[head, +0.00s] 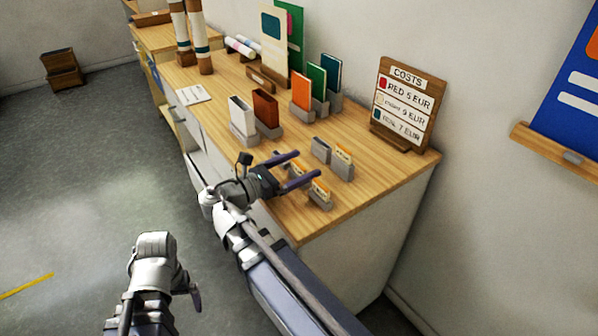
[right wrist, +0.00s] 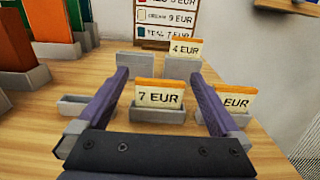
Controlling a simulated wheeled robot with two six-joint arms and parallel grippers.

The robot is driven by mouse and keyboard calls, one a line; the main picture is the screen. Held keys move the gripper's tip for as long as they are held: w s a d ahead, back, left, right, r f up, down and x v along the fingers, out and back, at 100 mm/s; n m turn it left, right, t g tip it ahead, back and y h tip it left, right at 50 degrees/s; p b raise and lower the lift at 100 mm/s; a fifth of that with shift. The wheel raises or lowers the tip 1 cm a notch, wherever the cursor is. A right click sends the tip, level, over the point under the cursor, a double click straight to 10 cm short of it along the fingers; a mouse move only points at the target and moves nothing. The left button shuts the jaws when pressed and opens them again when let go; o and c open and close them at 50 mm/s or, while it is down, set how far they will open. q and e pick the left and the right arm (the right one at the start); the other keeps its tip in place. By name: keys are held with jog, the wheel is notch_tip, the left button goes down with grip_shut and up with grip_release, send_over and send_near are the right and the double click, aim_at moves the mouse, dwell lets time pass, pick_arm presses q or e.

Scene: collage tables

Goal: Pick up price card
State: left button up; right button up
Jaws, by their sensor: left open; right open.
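Small cream price cards with orange tops stand in grey holders. In the right wrist view, the "7 EUR" card (right wrist: 158,96) stands upright in its holder (right wrist: 160,115) between the fingers of my right gripper (right wrist: 163,78), which is open and empty. The "4 EUR" card (right wrist: 185,49) stands farther back. Another card (right wrist: 235,102) stands right of the right finger, its number partly hidden. In the head view my right gripper (head: 308,165) is over the table's front, around the 7 EUR card (head: 297,168). My left gripper (head: 192,295) hangs low left, away from the table, only partly visible.
The COSTS board (head: 405,100) stands at the back of the wooden table (head: 385,175). Empty grey holders (head: 320,149) sit near the cards. White (head: 242,115) and brown (head: 265,108) upright pieces and coloured booklets (head: 301,90) stand left of them. A wall is close behind.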

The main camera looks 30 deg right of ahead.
aim_at(299, 164)
jog(key=c, duration=1.3)
jog(key=shift+r, duration=0.1)
jog(key=shift+c, duration=0.2)
notch_tip(299, 164, up, 10)
jog(key=p, duration=1)
